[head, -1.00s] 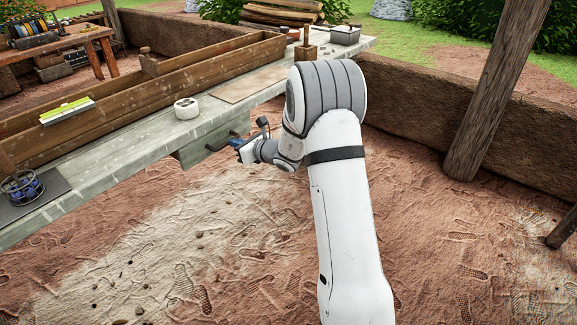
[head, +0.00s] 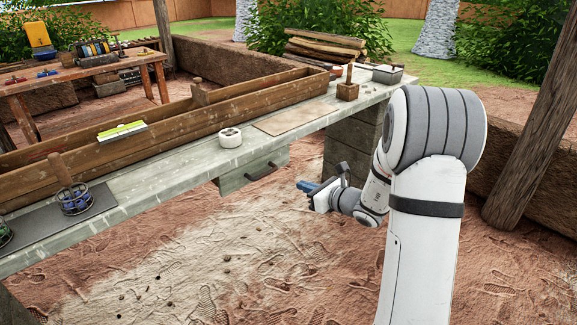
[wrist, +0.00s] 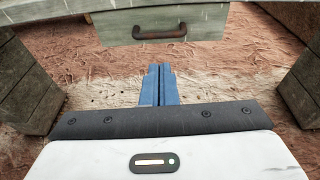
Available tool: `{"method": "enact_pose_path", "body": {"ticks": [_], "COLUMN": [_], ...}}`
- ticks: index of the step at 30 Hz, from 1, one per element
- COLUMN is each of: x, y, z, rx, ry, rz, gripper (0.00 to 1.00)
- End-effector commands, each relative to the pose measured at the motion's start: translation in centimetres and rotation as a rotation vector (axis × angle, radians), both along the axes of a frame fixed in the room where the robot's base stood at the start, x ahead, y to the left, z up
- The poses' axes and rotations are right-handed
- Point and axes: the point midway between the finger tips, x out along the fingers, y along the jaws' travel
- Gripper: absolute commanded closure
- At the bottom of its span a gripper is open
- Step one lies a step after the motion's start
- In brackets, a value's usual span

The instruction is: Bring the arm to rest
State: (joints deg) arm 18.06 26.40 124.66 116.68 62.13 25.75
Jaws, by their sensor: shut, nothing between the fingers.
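My gripper (head: 308,187) is in front of the long workbench in the head view, below the level of its top and over the bare ground. Its blue fingers (wrist: 159,86) are together in the wrist view, with nothing between them. Past the fingertips, the wrist view shows the drawer (wrist: 160,27) with a dark handle (wrist: 160,34). The drawer also shows under the bench in the head view (head: 236,181). The gripper is apart from the drawer and the bench.
A bench support (head: 351,146) stands behind my gripper. Open ground (head: 210,270) lies in front.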

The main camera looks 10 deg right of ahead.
Motion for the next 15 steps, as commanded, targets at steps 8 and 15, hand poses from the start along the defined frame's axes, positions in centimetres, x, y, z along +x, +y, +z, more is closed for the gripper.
{"method": "enact_pose_path", "body": {"ticks": [8,15], "x": [-7.4,-17.9], "y": [7.1,10.5], "z": [9.1,15.4], "rx": [-0.326,-0.774], "ry": [-0.107,-0.266], "rz": [0.403,0.89], "gripper": [1.0,1.0]}}
